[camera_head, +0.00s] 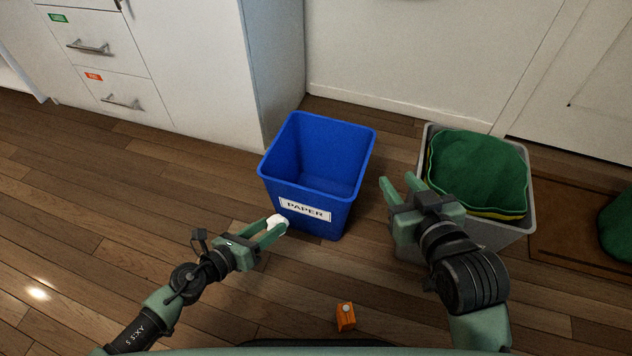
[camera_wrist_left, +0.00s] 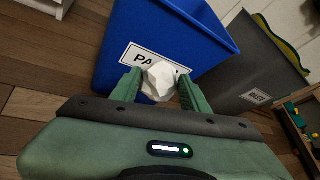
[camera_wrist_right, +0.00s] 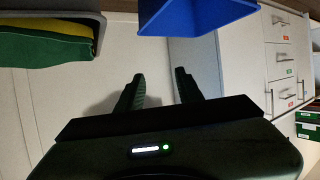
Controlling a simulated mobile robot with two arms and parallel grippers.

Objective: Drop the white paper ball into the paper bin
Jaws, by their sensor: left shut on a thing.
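The white paper ball (camera_head: 277,221) is held between the fingertips of my left gripper (camera_head: 273,228), which is shut on it. The ball also shows in the left wrist view (camera_wrist_left: 159,81), in front of the bin's label. The blue paper bin (camera_head: 306,183) stands upright on the floor with a "PAPER" label on its front; its visible inside looks empty. The ball is outside the bin, near its front left side. My right gripper (camera_head: 401,184) is open and empty, between the blue bin and the grey bin. It also shows open in the right wrist view (camera_wrist_right: 158,88).
A grey bin (camera_head: 530,205) holding green and yellow cloth stands to the right of the blue bin. A white cabinet (camera_head: 190,60) stands behind left. A small orange object (camera_head: 346,317) lies on the floor near my base. The wooden floor (camera_head: 120,210) at left is clear.

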